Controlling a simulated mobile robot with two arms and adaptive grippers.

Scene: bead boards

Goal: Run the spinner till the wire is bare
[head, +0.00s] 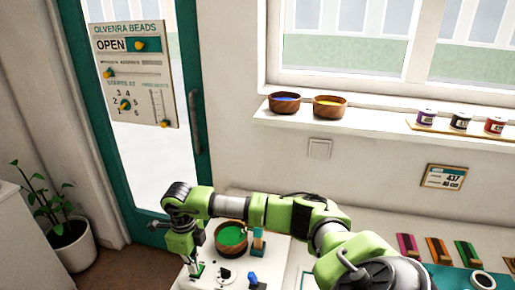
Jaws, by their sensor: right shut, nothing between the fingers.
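A round wooden bowl with green contents (231,236), which looks like the spinner, stands on a white board (236,283) at the lower middle of the head view. Beside it is a small teal and tan block (258,240). The board also bears a blue-topped knob (252,278) and a black part (226,274). My right gripper (196,268) points down at the board's left side, left of the bowl, over a small green part. It is shut and empty. I cannot make out a wire. My left gripper is not in view.
Two bowls, one with blue contents (284,102) and one with yellow (329,106), and several jars (460,121) stand on the windowsill. Coloured strips (438,251) lie at the lower right. A shop sign (135,70) hangs on the door. A potted plant (70,240) stands left.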

